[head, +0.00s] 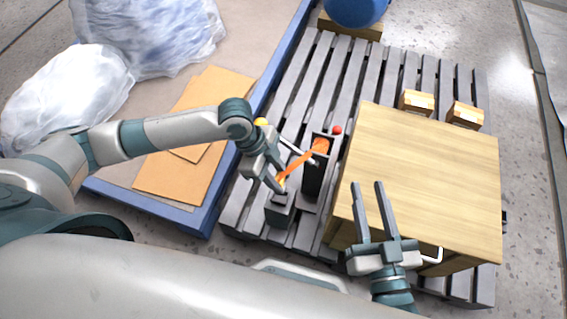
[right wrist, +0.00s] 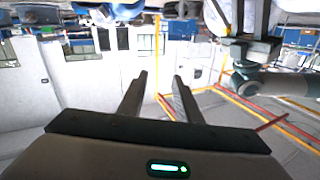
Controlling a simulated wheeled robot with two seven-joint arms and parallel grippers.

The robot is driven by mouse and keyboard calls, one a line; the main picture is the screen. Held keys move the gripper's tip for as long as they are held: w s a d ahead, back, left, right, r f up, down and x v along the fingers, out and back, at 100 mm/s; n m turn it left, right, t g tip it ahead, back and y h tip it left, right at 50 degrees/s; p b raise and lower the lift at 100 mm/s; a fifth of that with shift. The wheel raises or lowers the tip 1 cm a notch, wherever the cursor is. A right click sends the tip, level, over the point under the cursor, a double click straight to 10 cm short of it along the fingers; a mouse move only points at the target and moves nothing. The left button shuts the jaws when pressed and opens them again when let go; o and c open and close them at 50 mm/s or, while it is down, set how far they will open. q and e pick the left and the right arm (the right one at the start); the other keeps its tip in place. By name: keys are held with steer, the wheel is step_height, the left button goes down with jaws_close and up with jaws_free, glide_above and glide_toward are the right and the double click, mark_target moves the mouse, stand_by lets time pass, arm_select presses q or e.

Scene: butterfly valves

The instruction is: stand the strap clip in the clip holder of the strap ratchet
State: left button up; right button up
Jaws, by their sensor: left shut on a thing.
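The strap ratchet (head: 313,180) is a dark upright post on the grey pallet, with an orange strap (head: 300,162) running from its top down left to my left gripper. My left gripper (head: 281,186) is shut on the strap clip at the strap's end; the clip is mostly hidden by the fingers. A dark block (head: 279,212), seemingly the clip holder, stands just below the fingertips in the picture; I cannot tell whether the clip touches it. My right gripper (head: 367,185) is open and empty over the wooden box; its parted fingers also show in the right wrist view (right wrist: 160,75).
The large wooden box (head: 425,165) stands right of the ratchet, close to it. A red knob (head: 337,130) and a yellow knob (head: 261,122) are near the ratchet. Two small cartons (head: 416,101) sit at the back. A blue-edged platform (head: 150,215) with cardboard lies left.

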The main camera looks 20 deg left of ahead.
arm_select(q)
steer(key=shift+w, duration=0.25)
stand_by(0.4)
